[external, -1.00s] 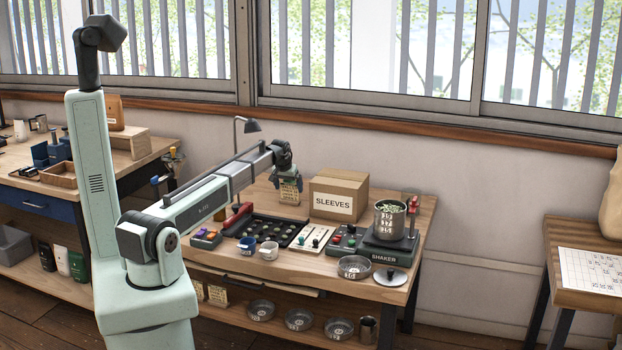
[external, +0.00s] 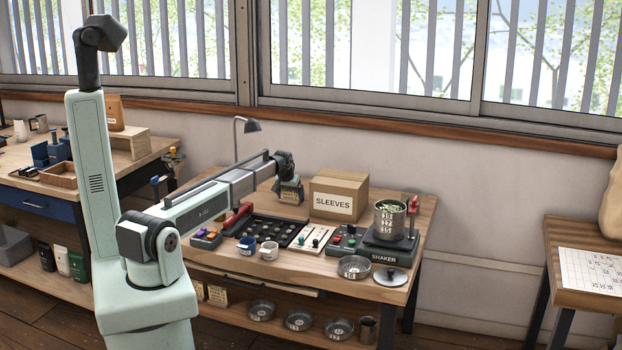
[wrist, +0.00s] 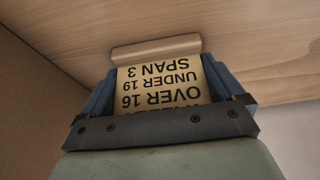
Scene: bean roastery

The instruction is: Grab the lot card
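The lot card (external: 291,194) is a small tan card with black print, at the back of the bench left of the SLEEVES box. In the wrist view the card (wrist: 160,82) appears upside down, reading OVER 16, UNDER 19, SPAN 3. Its lower text is partly hidden by my gripper's dark bar. My gripper (wrist: 159,75) has a blue finger on either side of the card, close along its edges. Whether the fingers press on it I cannot tell. A pale rounded strip lies at the card's far end, by the wood surface. In the external view my gripper (external: 289,184) is low over the card.
The SLEEVES box (external: 339,194) stands just right of my gripper. A black tray (external: 270,231) of small cups lies in front. A lamp (external: 247,127) rises behind at left. The shaker (external: 390,240) with a metal canister stands at right.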

